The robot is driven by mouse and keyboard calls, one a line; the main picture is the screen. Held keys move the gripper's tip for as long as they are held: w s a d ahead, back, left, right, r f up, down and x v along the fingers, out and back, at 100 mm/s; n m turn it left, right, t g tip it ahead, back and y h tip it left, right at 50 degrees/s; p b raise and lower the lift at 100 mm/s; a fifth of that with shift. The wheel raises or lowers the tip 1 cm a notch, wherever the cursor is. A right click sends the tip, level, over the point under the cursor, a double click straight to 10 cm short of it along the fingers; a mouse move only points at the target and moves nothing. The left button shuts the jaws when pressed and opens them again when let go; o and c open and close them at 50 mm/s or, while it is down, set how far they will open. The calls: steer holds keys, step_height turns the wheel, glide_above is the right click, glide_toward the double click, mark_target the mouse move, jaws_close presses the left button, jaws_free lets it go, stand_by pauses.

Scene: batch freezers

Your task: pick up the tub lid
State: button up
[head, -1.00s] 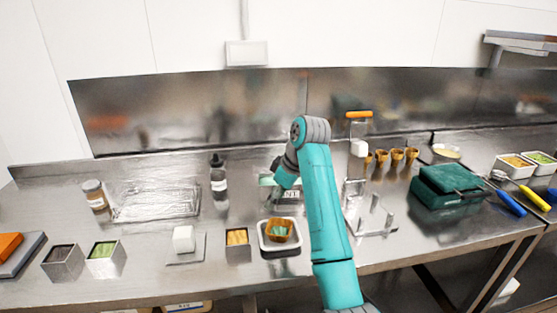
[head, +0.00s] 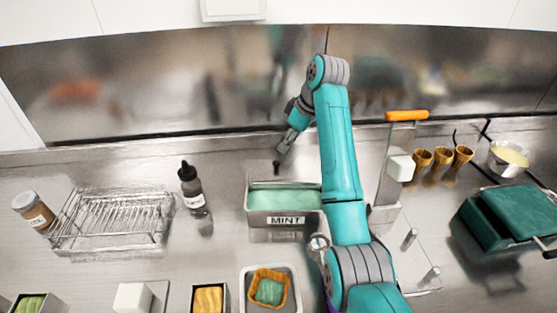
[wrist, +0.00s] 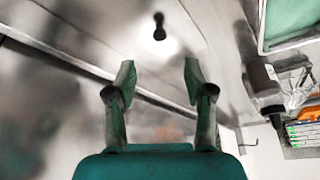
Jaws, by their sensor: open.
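A small black knob (head: 277,167) stands behind the mint tub (head: 285,219), near the back of the steel counter. In the wrist view the knob (wrist: 159,27) sits on a bright, shiny patch, beyond the fingertips and centred between them. The knob looks like the tub lid's handle; the lid's edges blend into the steel and I cannot make them out. The mint tub is uncovered and shows pale green contents. My gripper (head: 285,149) is just above the knob, apart from it. In the wrist view my gripper (wrist: 159,74) is open and empty.
A dark bottle (head: 193,190) and a wire rack (head: 112,222) stand left of the tub. The backsplash (head: 150,90) is close behind my gripper. A stand with an orange handle (head: 407,115) and several cones (head: 442,160) are to the right.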

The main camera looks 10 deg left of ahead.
mark_target(277, 163)
steer(key=x, duration=1)
steer(key=shift+f, duration=0.3)
jaws_close()
